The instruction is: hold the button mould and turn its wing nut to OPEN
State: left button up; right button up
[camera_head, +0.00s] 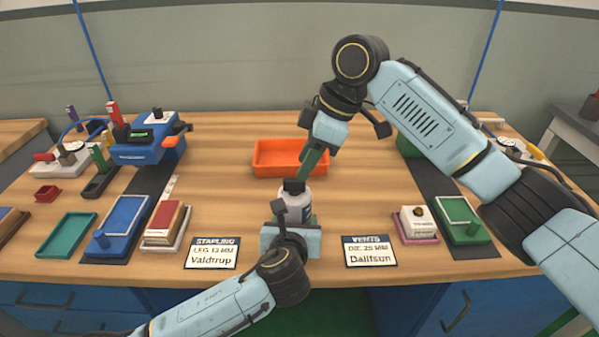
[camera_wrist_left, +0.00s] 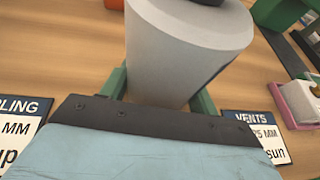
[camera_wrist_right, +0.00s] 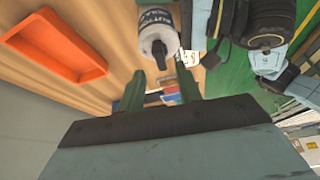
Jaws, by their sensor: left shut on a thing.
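The button mould (camera_head: 297,203) is a pale grey cylinder with a dark top (camera_head: 294,186), upright near the front middle of the table. Its lettered side and black top piece show in the right wrist view (camera_wrist_right: 156,31). I cannot make out the wing nut's shape or the OPEN mark. My left gripper (camera_head: 291,222) is shut on the mould's body from the front; its green fingers flank the grey side (camera_wrist_left: 187,52) in the left wrist view. My right gripper (camera_head: 309,166) is just above the top, pointing down, its green fingers apart and empty (camera_wrist_right: 161,82).
An orange tray (camera_head: 265,160) lies behind the mould. Two cards, Stapling (camera_head: 212,253) and Vents (camera_head: 370,251), lie at the front edge. A blue machine (camera_head: 146,140), blue tray (camera_head: 122,226) and red book (camera_head: 166,221) are left; a green tray (camera_head: 462,222) is right.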

pick_arm(q)
jog(key=shift+r, duration=0.15)
pick_arm(e)
jog(key=v, duration=0.7)
jog(key=shift+r, duration=0.2)
pick_arm(q)
jog(key=o, duration=1.5)
jog(key=shift+o, duration=0.2)
